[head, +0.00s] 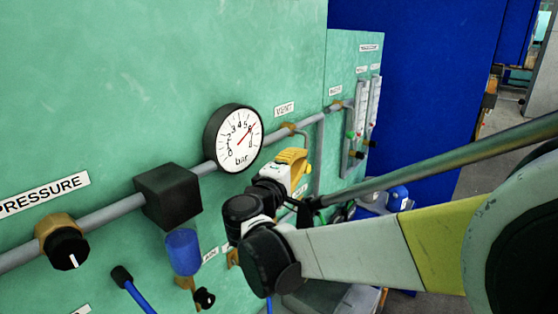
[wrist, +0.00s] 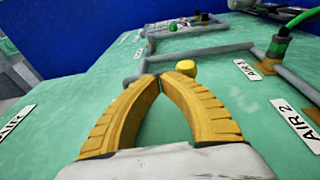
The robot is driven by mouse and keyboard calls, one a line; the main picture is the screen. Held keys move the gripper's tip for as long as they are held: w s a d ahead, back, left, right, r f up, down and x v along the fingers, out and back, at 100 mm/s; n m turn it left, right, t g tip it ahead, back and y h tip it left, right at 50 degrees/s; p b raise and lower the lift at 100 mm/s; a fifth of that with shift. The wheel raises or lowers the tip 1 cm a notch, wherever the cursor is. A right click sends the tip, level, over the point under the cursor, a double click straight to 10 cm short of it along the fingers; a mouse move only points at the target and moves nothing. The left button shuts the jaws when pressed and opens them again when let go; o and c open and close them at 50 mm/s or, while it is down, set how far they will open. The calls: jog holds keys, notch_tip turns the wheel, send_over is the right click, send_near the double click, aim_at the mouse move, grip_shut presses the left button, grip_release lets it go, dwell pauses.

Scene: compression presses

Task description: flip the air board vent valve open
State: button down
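The VENT label (head: 284,108) is on the green board, above the grey pipe, right of the round pressure gauge (head: 234,138). A brass fitting (head: 288,127) sits on the pipe just under this label, and a thin pipe bends down from there. My gripper (head: 298,157) is just below that fitting, close to the board. In the wrist view the two yellow fingers of my gripper (wrist: 158,80) meet at their tips, with nothing visible between them. A yellow round knob (wrist: 186,68) shows just beyond the tips, to the right. No valve lever can be made out clearly.
A black block (head: 168,196) and a black-and-brass pressure knob (head: 64,246) are on the pipe at left. Flow tubes (head: 361,125) stand on the board at right. AIR 1 (wrist: 247,69) and AIR 2 (wrist: 296,124) labels are right of my fingers. A blue wall (head: 420,85) is behind.

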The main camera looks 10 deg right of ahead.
jog(key=shift+w+d+f+t+h+b, duration=0.15)
jog(key=shift+t+h+b, duration=0.2)
jog(key=shift+b, duration=0.3)
jog(key=t+b, duration=0.1)
jog(key=b, duration=0.1)
jog(key=d+t+h+b, duration=0.1)
jog(key=b, duration=0.1)
jog(key=shift+w+f+n+t, duration=0.25)
jog(key=shift+w+f+n, duration=0.15)
jog(key=shift+w+d+r+n+t+h+b, duration=0.1)
jog(key=shift+w+d+n+t+h+b, duration=0.35)
jog(key=shift+t+b, duration=0.35)
jog(key=shift+w+d+r, duration=0.1)
jog(key=shift+r, duration=0.05)
jog(key=shift+w+d+r+p, duration=0.4)
jog(key=shift+w+d+r, duration=0.35)
jog(key=shift+r, duration=0.2)
jog(key=shift+w+d+r+p, duration=0.4)
jog(key=shift+w+d+r, duration=0.2)
jog(key=shift+d+r, duration=0.25)
jog(key=shift+w+r, duration=0.1)
jog(key=shift+r, duration=0.15)
